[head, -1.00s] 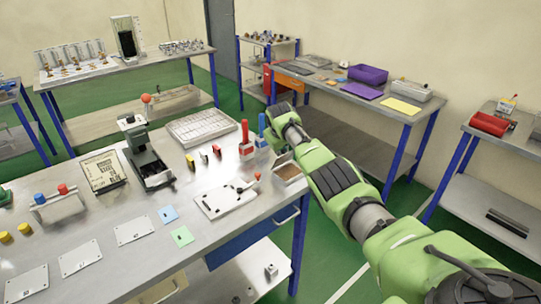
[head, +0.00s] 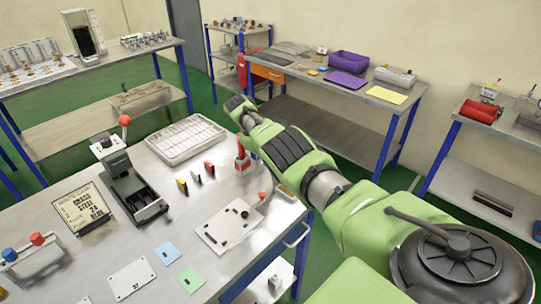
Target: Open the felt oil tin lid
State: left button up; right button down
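No tin with a readable felt oil label shows. A small box with a brown top (head: 287,190) stands at the bench's right edge and may be the tin; my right arm partly covers it, and I cannot tell if it has a lid. My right arm reaches from the lower right across the bench's right end. My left gripper is out of view.
The workbench (head: 190,225) holds a wire-like tray (head: 186,139), a dark press with a red knob (head: 133,185), a white plate fixture (head: 229,226), and coloured cards. A side table (head: 335,92) with a purple bin (head: 348,63) stands behind. Green floor lies between.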

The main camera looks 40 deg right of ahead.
jog(key=shift+f, duration=0.1)
dwell(0.3)
jog(key=c, duration=2.1)
grip_release()
jog(key=shift+w, duration=0.1)
jog(key=v, duration=1.2)
jog(key=shift+w+f, duration=0.1)
jog(key=shift+a, duration=0.1)
